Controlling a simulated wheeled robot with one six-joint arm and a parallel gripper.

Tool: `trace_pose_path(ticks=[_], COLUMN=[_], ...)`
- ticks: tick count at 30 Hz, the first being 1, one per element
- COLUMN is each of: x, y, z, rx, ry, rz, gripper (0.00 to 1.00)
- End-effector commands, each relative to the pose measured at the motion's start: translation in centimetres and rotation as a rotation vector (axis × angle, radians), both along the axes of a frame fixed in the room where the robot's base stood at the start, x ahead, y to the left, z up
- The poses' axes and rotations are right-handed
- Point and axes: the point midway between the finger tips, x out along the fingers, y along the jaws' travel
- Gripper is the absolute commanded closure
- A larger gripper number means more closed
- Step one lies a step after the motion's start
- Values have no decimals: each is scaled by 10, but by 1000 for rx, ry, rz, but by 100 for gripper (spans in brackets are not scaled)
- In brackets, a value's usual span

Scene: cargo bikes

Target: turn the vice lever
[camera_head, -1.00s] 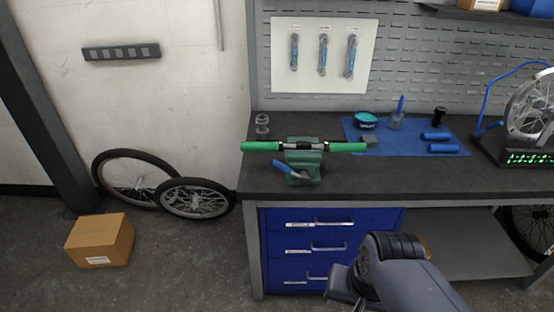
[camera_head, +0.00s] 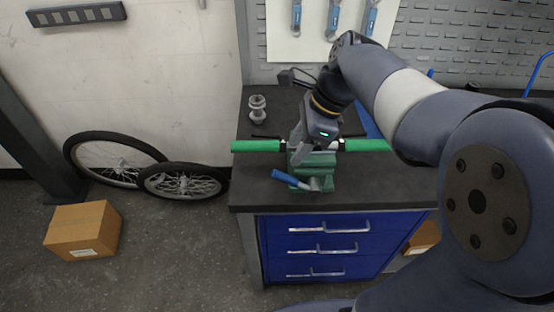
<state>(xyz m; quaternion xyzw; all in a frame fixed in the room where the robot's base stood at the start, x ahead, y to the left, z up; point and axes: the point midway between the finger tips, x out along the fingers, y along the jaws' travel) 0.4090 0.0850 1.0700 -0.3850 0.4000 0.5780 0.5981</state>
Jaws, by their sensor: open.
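The green vice (camera_head: 314,168) stands at the front of the dark workbench. Its lever has a blue handle (camera_head: 284,178) that points left and slightly up from the front of the vice. A bar with green grips (camera_head: 256,146) lies across the top of the vice. My gripper (camera_head: 298,155) is over the vice and hides the middle of the bar. It is open and points down, above and behind the blue handle. The handle looks clear of the fingers. The far fingertip is hard to make out.
A small metal part (camera_head: 257,108) stands on the bench (camera_head: 245,185) behind the left grip. Blue drawers (camera_head: 315,240) are under the bench. Two wheels (camera_head: 185,182) lean at the wall, and a cardboard box (camera_head: 82,228) lies on the floor. My arm covers the right side.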

Motion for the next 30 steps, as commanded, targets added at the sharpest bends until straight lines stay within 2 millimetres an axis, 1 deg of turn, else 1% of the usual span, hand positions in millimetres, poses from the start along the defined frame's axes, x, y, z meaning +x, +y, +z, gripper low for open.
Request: trace_pose_path(ticks=[5,12,15,18,22,30], x=[-1,0,0,0,1,1], y=[10,27,33,37,40,40], z=[-24,-66,-80,-90,-96,-97], rx=[-1,0,-1,-1,-1,-1], ry=[5,4,3,2,0,-2], rz=[1,3,3,2,2,1], gripper=[60,60,60,60,60,60])
